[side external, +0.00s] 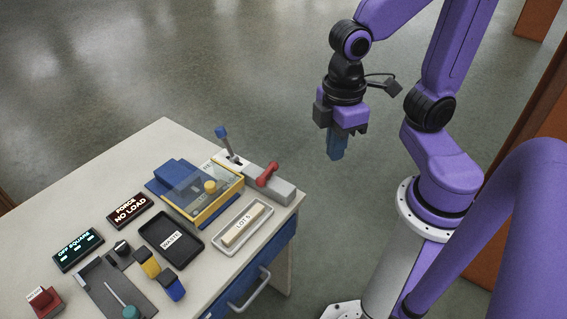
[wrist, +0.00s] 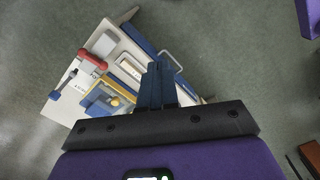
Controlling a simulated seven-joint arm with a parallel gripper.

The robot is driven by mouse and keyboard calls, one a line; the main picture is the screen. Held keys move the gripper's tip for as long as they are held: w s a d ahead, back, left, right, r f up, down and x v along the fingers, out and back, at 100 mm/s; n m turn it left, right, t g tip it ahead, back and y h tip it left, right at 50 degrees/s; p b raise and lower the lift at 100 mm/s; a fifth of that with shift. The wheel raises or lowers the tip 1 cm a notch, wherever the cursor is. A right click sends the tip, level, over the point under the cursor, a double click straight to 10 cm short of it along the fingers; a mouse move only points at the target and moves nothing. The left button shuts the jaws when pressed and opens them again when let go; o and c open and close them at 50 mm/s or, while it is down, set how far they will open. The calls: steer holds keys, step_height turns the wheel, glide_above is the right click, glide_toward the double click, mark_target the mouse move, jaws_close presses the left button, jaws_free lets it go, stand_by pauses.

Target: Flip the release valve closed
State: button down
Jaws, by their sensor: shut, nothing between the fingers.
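A red lever (side external: 267,174) sits on a grey block at the table's far right corner, and it also shows in the wrist view (wrist: 91,54). A blue-knobbed lever (side external: 222,133) stands up from a white plate beside it; its knob is at the left in the wrist view (wrist: 54,95). I cannot tell from the partly legible labels which one is the release valve. My gripper (side external: 335,156) hangs in the air to the right of the table, apart from both levers. Its blue fingers (wrist: 157,66) are shut and empty.
A yellow-edged clear-topped box (side external: 217,207) stands beside the levers. A LOT 5 tray (side external: 226,247), a black WASTE tray (side external: 164,250), two lit displays, FORCE NO LOAD (side external: 130,211) and OFF SQUARE (side external: 78,250), and a red button (side external: 42,299) crowd the table (side external: 95,180).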

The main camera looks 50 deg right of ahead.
steer(key=s, duration=0.1)
steer(key=s+d, duration=0.1)
steer(key=s, duration=0.1)
steer(key=shift+s+d+f+n, duration=0.1)
steer(key=shift+d+f+n, duration=0.05)
steer(key=shift+d+n, duration=0.2)
steer(key=c, duration=1.6)
jaws_free()
steer(key=shift+s+d+y, duration=0.15)
steer(key=shift+s+y, duration=0.15)
steer(key=shift+s, duration=0.05)
steer(key=o, duration=0.5)
steer(key=shift+f, duration=0.1)
steer(key=w, duration=0.2)
steer(key=w+a+n, duration=0.1)
steer(key=w, duration=0.2)
steer(key=w+n, duration=0.1)
steer(key=w, duration=0.1)
steer(key=shift+w+a+f, duration=0.35)
steer(key=shift+a+f, duration=0.05)
steer(key=n, duration=0.5)
glide_above(267, 171)
step_height(267, 171, down, 6)
step_height(267, 171, down, 18)
steer(key=shift+r, duration=0.25)
jaws_close()
